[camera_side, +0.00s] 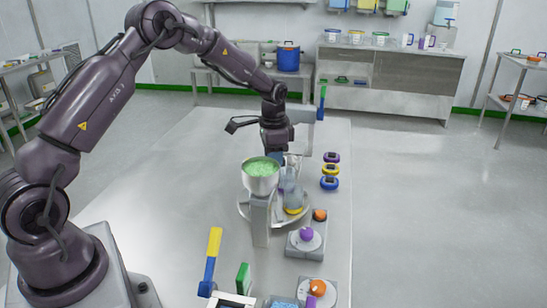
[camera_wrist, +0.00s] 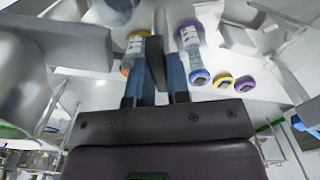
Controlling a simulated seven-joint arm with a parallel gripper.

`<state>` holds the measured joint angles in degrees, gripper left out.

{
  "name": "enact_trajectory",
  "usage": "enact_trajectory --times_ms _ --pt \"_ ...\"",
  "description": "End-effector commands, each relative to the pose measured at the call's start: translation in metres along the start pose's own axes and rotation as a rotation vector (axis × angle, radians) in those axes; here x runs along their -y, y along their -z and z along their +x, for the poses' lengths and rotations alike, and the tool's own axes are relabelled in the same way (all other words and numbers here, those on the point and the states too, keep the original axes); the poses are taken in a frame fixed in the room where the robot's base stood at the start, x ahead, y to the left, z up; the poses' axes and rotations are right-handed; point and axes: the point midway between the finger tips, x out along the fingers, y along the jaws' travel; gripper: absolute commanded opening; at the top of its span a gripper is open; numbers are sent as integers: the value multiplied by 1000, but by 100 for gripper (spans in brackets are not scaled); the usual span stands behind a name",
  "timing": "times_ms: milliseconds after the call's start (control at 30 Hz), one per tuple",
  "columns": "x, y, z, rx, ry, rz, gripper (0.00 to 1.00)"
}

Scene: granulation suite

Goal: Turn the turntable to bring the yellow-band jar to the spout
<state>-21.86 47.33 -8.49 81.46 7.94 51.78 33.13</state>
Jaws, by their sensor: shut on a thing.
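In the side view, a jar with a yellow band (camera_side: 293,211) stands on the round turntable (camera_side: 244,212), just right of the hopper column. The steel hopper (camera_side: 261,184) holds green granules; its spout outlet cannot be made out. My gripper (camera_side: 279,158) reaches down behind the hopper, over the turntable. In the wrist view, my gripper's blue fingers (camera_wrist: 160,82) are closed on a dark grey peg (camera_wrist: 155,55). Another jar (camera_wrist: 115,8) is cut off by the frame.
Purple (camera_side: 332,157), yellow (camera_side: 330,169) and blue (camera_side: 329,183) round devices line the table's right side. Two plates with purple (camera_side: 306,234) and orange (camera_side: 317,287) knobs stand nearer. A yellow-and-blue bar (camera_side: 213,255) stands at the front. The table's left is clear.

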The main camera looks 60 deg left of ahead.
Motion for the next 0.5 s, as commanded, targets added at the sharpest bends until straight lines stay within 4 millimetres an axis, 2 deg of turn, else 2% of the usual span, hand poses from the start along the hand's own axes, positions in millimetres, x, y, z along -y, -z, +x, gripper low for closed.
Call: enact_trajectory --times_ms 500 --pt "0 0 -2 1 0 258 0"
